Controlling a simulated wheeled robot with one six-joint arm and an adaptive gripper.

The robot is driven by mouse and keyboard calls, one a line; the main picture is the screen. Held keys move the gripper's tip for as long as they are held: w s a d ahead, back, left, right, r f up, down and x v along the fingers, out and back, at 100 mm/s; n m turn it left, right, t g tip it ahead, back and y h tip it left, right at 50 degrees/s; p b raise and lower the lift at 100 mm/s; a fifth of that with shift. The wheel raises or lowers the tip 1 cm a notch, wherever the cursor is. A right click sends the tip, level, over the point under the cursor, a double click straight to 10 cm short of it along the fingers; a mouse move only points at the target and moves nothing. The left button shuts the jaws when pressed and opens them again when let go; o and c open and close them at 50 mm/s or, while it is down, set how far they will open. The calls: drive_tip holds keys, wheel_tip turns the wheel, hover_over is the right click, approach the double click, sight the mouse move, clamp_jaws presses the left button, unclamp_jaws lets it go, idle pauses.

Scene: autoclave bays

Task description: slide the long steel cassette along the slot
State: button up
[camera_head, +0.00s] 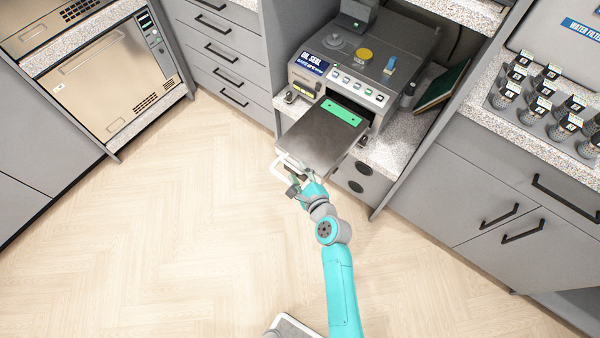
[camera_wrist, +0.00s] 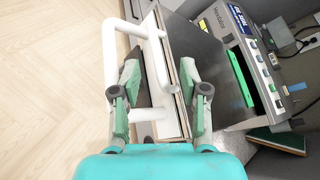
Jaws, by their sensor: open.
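The long steel cassette (camera_head: 318,135) sticks out well past the front of the bench machine, level, its inner end in the slot. A green strip (camera_head: 341,112) crosses it near the slot. A white handle (camera_head: 279,172) is on its outer end, and both also show in the wrist view, the cassette (camera_wrist: 205,60) and its handle (camera_wrist: 112,50). My gripper (camera_head: 292,184) is at the handle end. In the wrist view my gripper (camera_wrist: 157,72) is open, with fingers either side of the white end plate (camera_wrist: 165,90). I cannot tell whether either finger touches it.
The machine (camera_head: 345,65) stands in a bay between grey cabinets. A dark green book-like panel (camera_head: 442,86) leans right of it. Several black-capped bottles (camera_head: 545,90) stand on the right counter. A beige oven-like unit (camera_head: 115,80) is at left. The wooden floor (camera_head: 170,220) is clear.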

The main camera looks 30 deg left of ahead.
drive_tip(key=v, duration=1.2)
drive_tip(key=s+d+n+t+h, duration=0.2)
drive_tip(key=s+d+n+h, duration=0.15)
drive_tip(key=s+d, duration=0.6)
drive_tip(key=s+d+n+t+h, duration=0.2)
drive_tip(key=s+d+n+h, duration=0.15)
drive_tip(key=d, duration=1.05)
drive_tip(key=s+d+r+n+t+h, duration=0.1)
drive_tip(key=s+d+r+n+h, duration=0.1)
drive_tip(key=s+d+r+n, duration=0.2)
drive_tip(key=s+d+r+n+t+h, duration=0.1)
drive_tip(key=s+d+r+n, duration=0.3)
drive_tip(key=s+r, duration=0.6)
drive_tip(key=shift+s+d+r+n+h, duration=0.25)
drive_tip(key=shift+r+n+h, duration=0.4)
drive_tip(key=shift+n+h, duration=0.2)
